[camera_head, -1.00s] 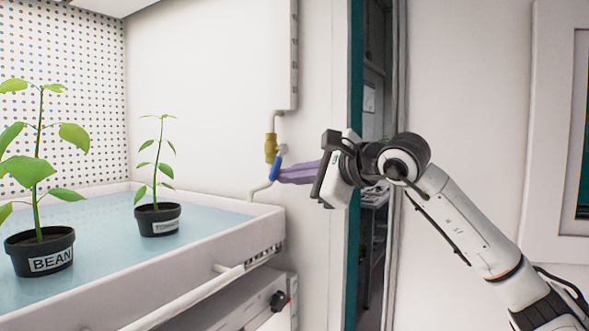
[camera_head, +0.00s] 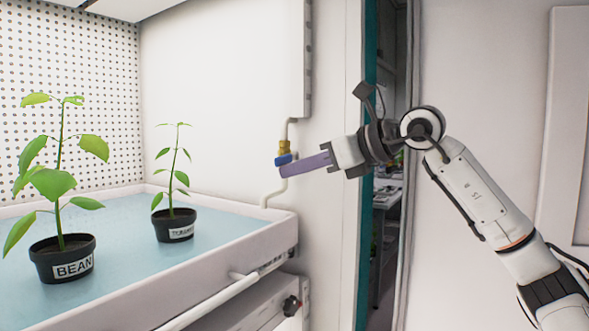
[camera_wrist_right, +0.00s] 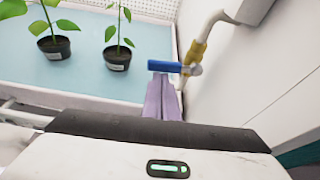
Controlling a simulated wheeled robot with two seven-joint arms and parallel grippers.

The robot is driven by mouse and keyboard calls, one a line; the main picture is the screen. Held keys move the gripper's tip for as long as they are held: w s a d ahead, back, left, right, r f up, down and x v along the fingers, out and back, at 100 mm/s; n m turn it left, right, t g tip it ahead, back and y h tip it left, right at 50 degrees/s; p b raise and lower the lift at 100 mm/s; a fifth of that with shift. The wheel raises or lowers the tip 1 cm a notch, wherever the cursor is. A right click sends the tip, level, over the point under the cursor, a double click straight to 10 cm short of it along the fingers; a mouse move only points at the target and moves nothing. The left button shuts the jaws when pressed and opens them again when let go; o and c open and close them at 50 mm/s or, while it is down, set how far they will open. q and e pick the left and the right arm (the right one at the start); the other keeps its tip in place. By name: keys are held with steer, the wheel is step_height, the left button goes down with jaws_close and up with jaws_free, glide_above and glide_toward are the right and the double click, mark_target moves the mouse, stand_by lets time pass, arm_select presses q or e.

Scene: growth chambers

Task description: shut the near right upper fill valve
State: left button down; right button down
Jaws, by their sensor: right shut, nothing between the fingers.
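The fill valve has a brass body (camera_head: 284,146) on a white pipe at the right end of the upper tray. Its blue lever (camera_head: 284,159) shows short in the head view. In the wrist view the blue lever (camera_wrist_right: 166,66) sticks out to the left of the brass body (camera_wrist_right: 194,54), across the pipe. My right gripper (camera_head: 284,171) is shut and empty. Its purple fingers lie together, with their tips just below the lever; in the wrist view the tips (camera_wrist_right: 163,80) meet the lever's lower edge. I cannot tell if they touch. My left gripper is out of view.
The upper tray (camera_head: 250,232) holds blue water and potted plants labelled BEAN (camera_head: 66,262) and a smaller one (camera_head: 175,226). A black knob (camera_head: 292,305) sits lower down. A door gap (camera_head: 385,235) lies behind my right arm.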

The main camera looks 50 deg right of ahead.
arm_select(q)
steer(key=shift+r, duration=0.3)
arm_select(e)
steer(key=shift+r+m, duration=0.3)
steer(key=shift+m, duration=0.1)
steer(key=shift+s+r, duration=0.1)
